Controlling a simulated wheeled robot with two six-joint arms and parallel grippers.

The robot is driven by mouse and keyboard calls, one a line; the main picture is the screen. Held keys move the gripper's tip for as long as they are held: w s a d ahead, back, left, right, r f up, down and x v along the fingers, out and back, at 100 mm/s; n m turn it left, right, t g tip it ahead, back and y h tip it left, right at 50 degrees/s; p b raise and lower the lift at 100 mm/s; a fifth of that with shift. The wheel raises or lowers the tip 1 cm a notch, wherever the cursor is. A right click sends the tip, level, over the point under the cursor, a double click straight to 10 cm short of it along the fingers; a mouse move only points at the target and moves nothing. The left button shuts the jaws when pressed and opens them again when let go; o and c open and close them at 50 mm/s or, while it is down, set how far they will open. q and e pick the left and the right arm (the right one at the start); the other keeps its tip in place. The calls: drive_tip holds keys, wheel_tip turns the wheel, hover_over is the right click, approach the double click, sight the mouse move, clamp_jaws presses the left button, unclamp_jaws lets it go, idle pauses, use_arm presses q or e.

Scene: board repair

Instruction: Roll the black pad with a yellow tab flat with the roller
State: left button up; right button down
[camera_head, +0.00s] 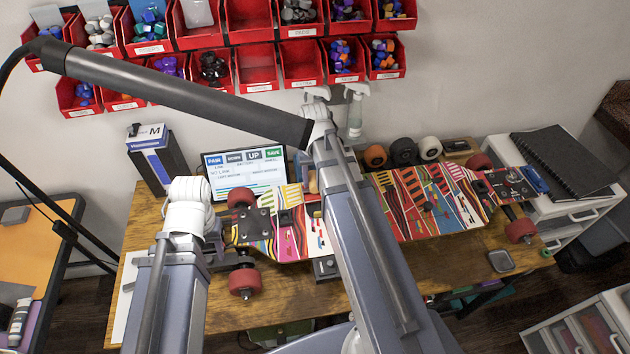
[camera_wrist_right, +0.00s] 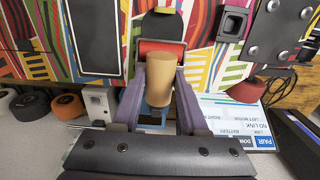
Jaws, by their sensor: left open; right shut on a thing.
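The roller, with a red drum (camera_wrist_right: 160,50) and a tan handle (camera_wrist_right: 155,98), is held in my right gripper (camera_wrist_right: 159,82), which is shut on the handle. A black pad (camera_wrist_right: 160,25) with a yellow tab (camera_wrist_right: 165,10) lies on the patterned skateboard deck just beyond the drum. The drum overlaps the pad's near end; I cannot tell whether it presses on it. In the head view my right arm hides the pad and most of the roller. My left gripper (camera_head: 222,258) is open, by the left end of the deck (camera_head: 290,228), partly hidden by its arm.
A screen (camera_head: 244,168) stands behind the deck's left part, with a blue-white box (camera_head: 152,158) beside it. Another black pad (camera_wrist_right: 95,35) lies on the deck. The front right tabletop is mostly clear.

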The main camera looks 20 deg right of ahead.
drive_tip(key=shift+w+d, duration=0.15)
drive_tip(key=shift+w, duration=0.4)
drive_tip(key=shift+w+d, duration=0.15)
drive_tip(key=shift+w, duration=0.4)
wheel_tip(320, 180, up, 7)
drive_tip(key=p, duration=0.7)
drive_tip(key=shift+s+f, duration=0.1)
drive_tip(key=shift+f, duration=0.1)
